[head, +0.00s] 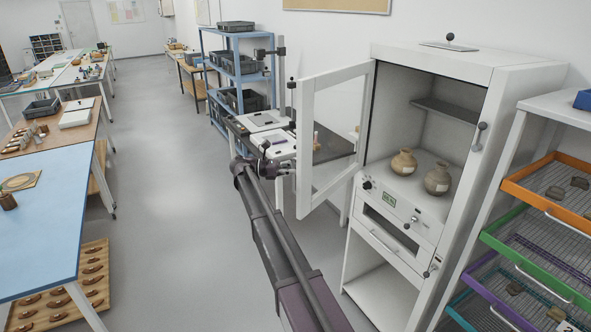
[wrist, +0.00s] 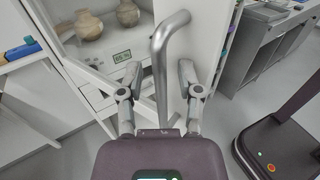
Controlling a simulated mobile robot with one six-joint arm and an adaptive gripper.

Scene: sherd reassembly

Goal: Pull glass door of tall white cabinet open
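The tall white cabinet (head: 505,75) stands at the right in the head view. Its glass door (head: 308,145), framed in white, is swung open toward the left, and the front of the upper compartment is uncovered. My gripper (head: 280,165) is at the door's free edge, on the left of it. In the wrist view, a curved grey metal handle (wrist: 158,50) runs between the two fingers of my gripper (wrist: 159,76). The fingers are apart, with a visible gap on each side of the handle. In the head view my arm and the door edge make the handle hard to see.
Two clay jars (head: 403,162) (head: 438,179) stand inside the cabinet above a control panel (head: 400,210). A rack of coloured trays (head: 545,205) stands right of the cabinet. A blue shelf (head: 238,60) is behind the door. The floor (head: 165,220) on the left is clear.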

